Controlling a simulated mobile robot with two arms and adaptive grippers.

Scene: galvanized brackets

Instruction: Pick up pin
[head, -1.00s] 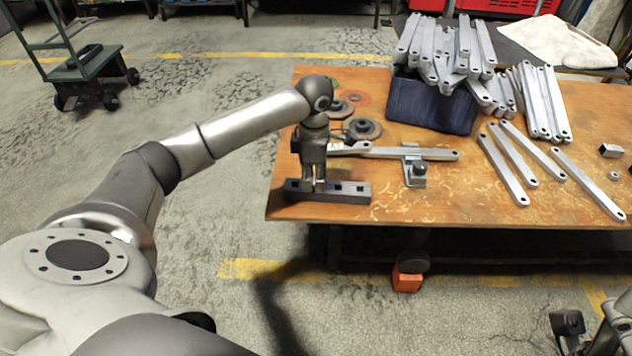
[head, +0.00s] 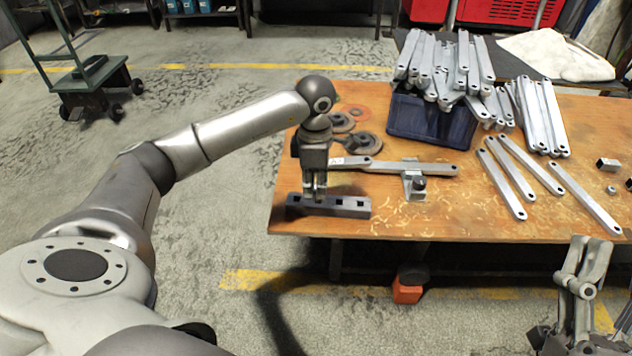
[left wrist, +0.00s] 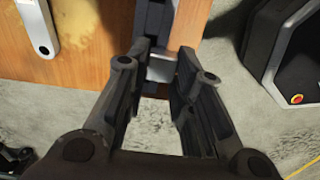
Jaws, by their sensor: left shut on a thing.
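My left gripper (head: 315,197) points down over a dark bar-shaped block (head: 345,207) with square holes, near the table's front left corner. Its fingers are shut on a small grey metal piece, which I take as the pin (left wrist: 160,68); in the left wrist view it shows between the two dark fingers (left wrist: 160,80). The fingers hide the pin in the head view, and I cannot tell whether its lower end is still inside the block. My right gripper (head: 587,245) is at the lower right, apart from the table; its jaw opening is unclear.
A flat bar with a clamp-like fitting (head: 415,180) lies behind the block. A blue bin (head: 430,120) is heaped with galvanized brackets; several more brackets (head: 525,165) lie to the right. Round discs (head: 358,143) lie behind my left gripper. The table's front strip is mostly clear.

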